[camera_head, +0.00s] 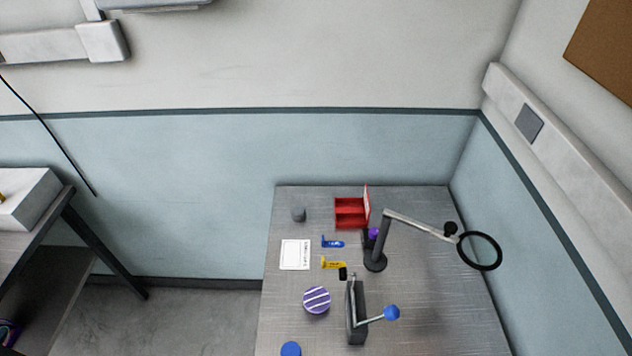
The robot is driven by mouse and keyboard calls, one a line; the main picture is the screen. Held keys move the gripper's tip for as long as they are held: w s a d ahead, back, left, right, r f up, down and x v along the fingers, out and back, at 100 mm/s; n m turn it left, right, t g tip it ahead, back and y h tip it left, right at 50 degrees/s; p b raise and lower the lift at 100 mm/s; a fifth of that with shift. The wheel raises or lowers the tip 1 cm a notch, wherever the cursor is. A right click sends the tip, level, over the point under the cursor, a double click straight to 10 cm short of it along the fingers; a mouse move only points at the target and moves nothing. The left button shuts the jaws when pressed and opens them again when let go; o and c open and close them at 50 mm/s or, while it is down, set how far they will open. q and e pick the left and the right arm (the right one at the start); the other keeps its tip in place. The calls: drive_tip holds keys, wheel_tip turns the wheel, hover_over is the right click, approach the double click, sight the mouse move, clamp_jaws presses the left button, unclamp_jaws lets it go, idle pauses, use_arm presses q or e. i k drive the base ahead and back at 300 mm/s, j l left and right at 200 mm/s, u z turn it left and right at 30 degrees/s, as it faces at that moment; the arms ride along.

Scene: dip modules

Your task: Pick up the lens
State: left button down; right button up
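A round black-rimmed ring (479,250), which looks like a magnifier lens, is at the right side of the table. It sits at the end of a jointed light-grey arm (420,222) on a dark post and round base (375,262). Whether the ring holds glass is too small to tell. No other thing is clearly a lens. Neither of my grippers is in view.
The grey metal table (430,320) stands in the wall corner. On it are an open red box (351,213), a white card (295,255), blue (333,242) and yellow (334,263) pieces, a striped purple disc (317,299) and a dark blue-knobbed device (355,318). The front right is clear.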

sight(316, 298)
drive_tip(key=i+j+z, duration=0.25)
drive_tip(key=z, duration=0.15)
drive_tip(key=i+j+z, duration=0.2)
drive_tip(key=j+z, duration=0.2)
drive_tip(key=i+j+z, duration=0.15)
drive_tip(key=j+z, duration=0.3)
drive_tip(key=i+j+z, duration=0.1)
drive_tip(key=j+z, duration=0.7)
drive_tip(key=j, duration=0.15)
drive_tip(key=k+j+z, duration=0.1)
drive_tip(key=j+z, duration=0.3)
drive_tip(key=j, duration=0.1)
